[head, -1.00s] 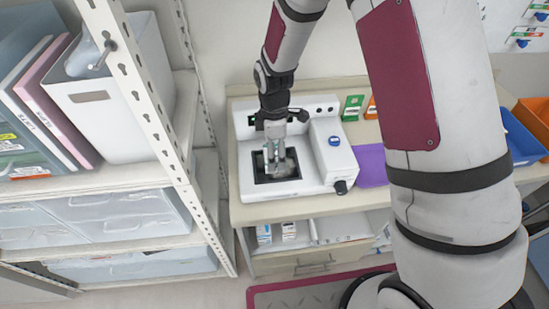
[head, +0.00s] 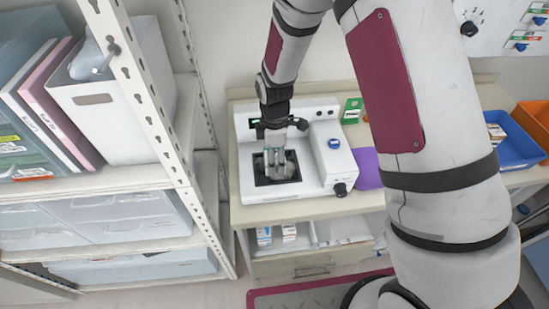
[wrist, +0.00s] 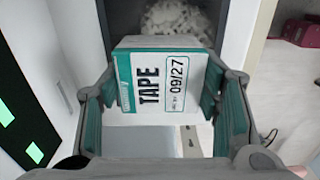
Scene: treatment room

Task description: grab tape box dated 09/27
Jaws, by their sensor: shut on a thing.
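The tape box is a white and teal carton marked "TAPE" and "09/27", and it shows in the wrist view (wrist: 165,82). My gripper (wrist: 158,92) has its teal-padded fingers on either side of the box and is shut on it. In the head view my gripper (head: 276,164) hangs over the dark square recess of a white tabletop device (head: 310,181). The box is too small to make out clearly there. Behind the box, the wrist view shows pale crumpled material (wrist: 180,20) in a dark opening.
The device stands on a beige counter (head: 255,216) with a purple item (head: 366,168) and a green box (head: 352,110) at its right. A metal shelf rack (head: 150,110) stands close on the left. A blue bin (head: 515,147) is at the right.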

